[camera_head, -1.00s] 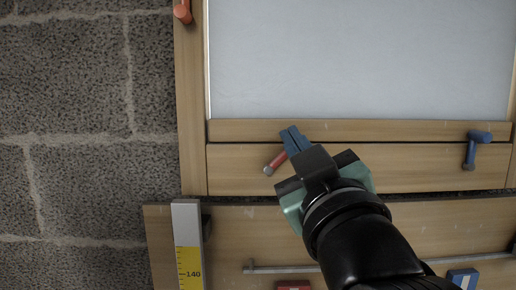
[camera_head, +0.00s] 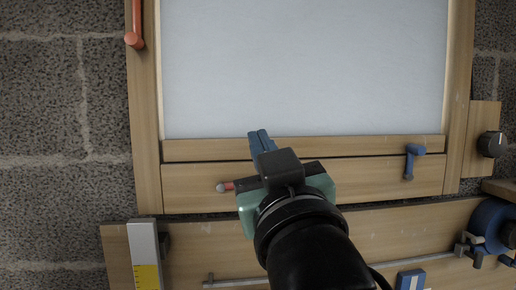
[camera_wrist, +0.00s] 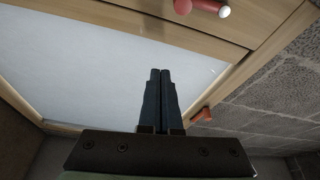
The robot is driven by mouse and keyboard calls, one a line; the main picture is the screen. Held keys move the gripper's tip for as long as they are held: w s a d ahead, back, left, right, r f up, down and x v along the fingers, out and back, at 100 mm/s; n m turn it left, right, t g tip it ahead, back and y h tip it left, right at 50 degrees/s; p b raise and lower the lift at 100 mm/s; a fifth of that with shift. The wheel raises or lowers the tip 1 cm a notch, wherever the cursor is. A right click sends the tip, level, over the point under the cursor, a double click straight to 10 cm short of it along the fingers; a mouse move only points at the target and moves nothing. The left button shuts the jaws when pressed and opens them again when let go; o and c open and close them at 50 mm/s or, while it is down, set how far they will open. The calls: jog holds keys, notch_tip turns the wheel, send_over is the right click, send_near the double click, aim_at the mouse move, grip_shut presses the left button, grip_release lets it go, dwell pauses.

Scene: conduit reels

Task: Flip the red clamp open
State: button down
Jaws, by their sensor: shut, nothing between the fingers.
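The red clamp (camera_head: 228,186) is on the lower wooden rail of the framed panel. In the head view its grey-tipped end points left and lies nearly level, with the rest hidden behind my gripper. In the wrist view the red clamp (camera_wrist: 203,5) shows at the top edge, its pale tip to the right, roughly along the rail. My gripper (camera_head: 259,139) is shut and empty, its blue fingers over the rail and panel edge, above and right of the clamp's tip. In the wrist view the fingers (camera_wrist: 159,75) lie together, apart from the clamp.
An orange clamp (camera_head: 134,38) is on the frame's upper left. A blue clamp (camera_head: 411,161) hangs down on the rail's right. A black knob (camera_head: 491,144) and a blue reel (camera_head: 491,224) are at the right. A yellow-marked scale (camera_head: 145,256) stands lower left.

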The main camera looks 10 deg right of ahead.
jog(key=b+v, duration=0.2)
jog(key=v, duration=0.5)
jog(key=shift+a+f, duration=0.25)
jog(key=shift+a, duration=0.35)
jog(key=shift+w, duration=0.1)
jog(key=s+a+r+m+t+h+b, duration=0.1)
jog(key=s+a+r+m+t, duration=0.2)
jog(key=s+a+r+t, duration=0.1)
jog(key=shift+s+a+t+h+b, duration=0.35)
jog(key=shift+s+a+t, duration=0.3)
jog(key=shift+s+t, duration=0.15)
dwell(1.1)
